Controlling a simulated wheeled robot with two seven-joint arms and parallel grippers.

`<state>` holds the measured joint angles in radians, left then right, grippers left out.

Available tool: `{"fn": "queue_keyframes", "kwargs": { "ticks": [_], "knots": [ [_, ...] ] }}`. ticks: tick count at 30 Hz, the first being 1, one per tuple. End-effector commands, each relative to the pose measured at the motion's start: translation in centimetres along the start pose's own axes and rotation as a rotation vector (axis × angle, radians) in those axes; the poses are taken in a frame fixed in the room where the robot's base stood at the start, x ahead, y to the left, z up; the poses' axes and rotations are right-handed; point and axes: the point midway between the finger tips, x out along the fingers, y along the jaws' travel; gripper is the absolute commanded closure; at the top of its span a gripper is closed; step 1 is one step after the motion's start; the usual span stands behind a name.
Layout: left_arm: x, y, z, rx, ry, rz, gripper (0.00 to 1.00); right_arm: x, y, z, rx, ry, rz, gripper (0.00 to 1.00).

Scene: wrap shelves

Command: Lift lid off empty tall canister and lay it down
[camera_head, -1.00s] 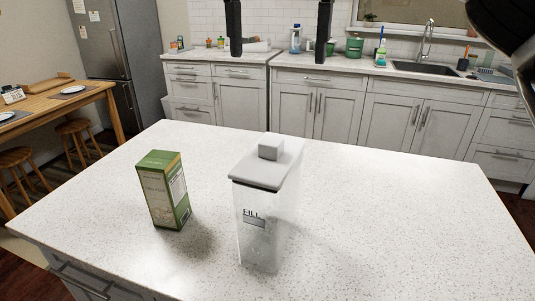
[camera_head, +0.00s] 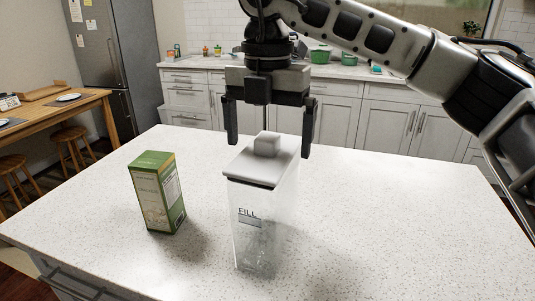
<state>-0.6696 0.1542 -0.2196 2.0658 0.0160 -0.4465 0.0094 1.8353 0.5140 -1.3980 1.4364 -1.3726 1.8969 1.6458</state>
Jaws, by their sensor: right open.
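A tall clear canister (camera_head: 257,232) with a "FILL" label stands upright on the speckled white island, and its inside looks empty. Its grey-white lid (camera_head: 250,167) with a block-shaped knob (camera_head: 266,144) sits on top. My right gripper (camera_head: 270,146) points down with its fingers spread wide, above and seemingly a little behind the lid. The knob shows between the two fingers in the picture, and no touch is seen. My left gripper is not in view.
A green box (camera_head: 158,192) stands on the island (camera_head: 380,230) left of the canister. The island top right of the canister is clear. A wooden table (camera_head: 60,106) with stools is at the far left, and counters line the back.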

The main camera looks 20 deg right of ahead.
Motion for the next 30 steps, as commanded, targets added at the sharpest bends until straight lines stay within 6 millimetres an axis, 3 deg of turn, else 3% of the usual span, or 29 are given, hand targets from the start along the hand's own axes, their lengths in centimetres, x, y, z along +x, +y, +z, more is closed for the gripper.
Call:
{"fn": "queue_keyframes", "kwargs": {
  "ticks": [9,15,25,30],
  "knots": [
    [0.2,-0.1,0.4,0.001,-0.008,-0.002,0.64,0.9,0.0,0.0,0.000,-0.001,0.001,0.00],
    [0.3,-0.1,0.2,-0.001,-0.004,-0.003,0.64,0.9,0.0,0.0,0.000,-0.001,0.001,0.50],
    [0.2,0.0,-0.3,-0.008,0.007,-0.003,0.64,0.7,0.0,0.0,0.000,-0.001,0.002,0.50],
    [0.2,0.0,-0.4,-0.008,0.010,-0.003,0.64,-0.5,0.1,0.0,0.000,-0.001,0.002,0.50]
  ]
}}
